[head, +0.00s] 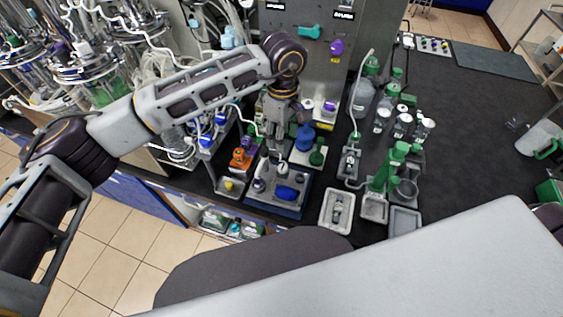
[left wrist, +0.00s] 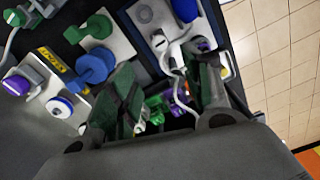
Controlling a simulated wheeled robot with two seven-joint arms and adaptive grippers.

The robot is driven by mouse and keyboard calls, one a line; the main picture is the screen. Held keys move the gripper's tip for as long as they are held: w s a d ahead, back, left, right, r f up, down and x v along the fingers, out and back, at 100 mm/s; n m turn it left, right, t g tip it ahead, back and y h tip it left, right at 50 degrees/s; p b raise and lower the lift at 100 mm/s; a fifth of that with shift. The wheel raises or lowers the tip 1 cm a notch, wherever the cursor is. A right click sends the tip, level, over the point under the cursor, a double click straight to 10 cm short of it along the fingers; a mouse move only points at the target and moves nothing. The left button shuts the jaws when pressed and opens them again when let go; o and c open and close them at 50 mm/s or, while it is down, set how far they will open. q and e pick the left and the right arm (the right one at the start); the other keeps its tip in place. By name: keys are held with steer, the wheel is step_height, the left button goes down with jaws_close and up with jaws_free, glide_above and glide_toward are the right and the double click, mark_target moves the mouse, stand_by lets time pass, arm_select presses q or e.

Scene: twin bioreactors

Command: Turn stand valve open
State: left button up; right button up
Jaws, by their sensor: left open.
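My left gripper (head: 277,150) points down over the front edge of the bench, above a blue-based tray (head: 262,207). In the left wrist view the two dark fingers of my left gripper (left wrist: 165,95) are spread apart. Green, white and purple parts (left wrist: 158,108) show between and beyond them; I cannot tell whether they touch. Several small valves stand close by: an orange one (head: 240,158), a blue one (head: 304,138) and a green one (head: 318,156). Which is the stand valve I cannot tell. My right gripper is not in view.
A steel panel (head: 310,65) with a teal handle (head: 309,32) and a purple handle (head: 336,47) rises behind. Glass vessels with tubing (head: 100,65) crowd the left. Green-capped bottles (head: 362,95) and grey trays (head: 337,211) stand right.

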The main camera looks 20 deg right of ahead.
mark_target(282, 166)
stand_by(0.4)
arm_select(q)
step_height(282, 166, down, 14)
steer(key=shift+r+p, duration=0.1)
steer(key=shift+p, duration=1.15)
steer(key=shift+c, duration=0.5)
steer(key=c, duration=0.9)
steer(key=shift+c, duration=0.2)
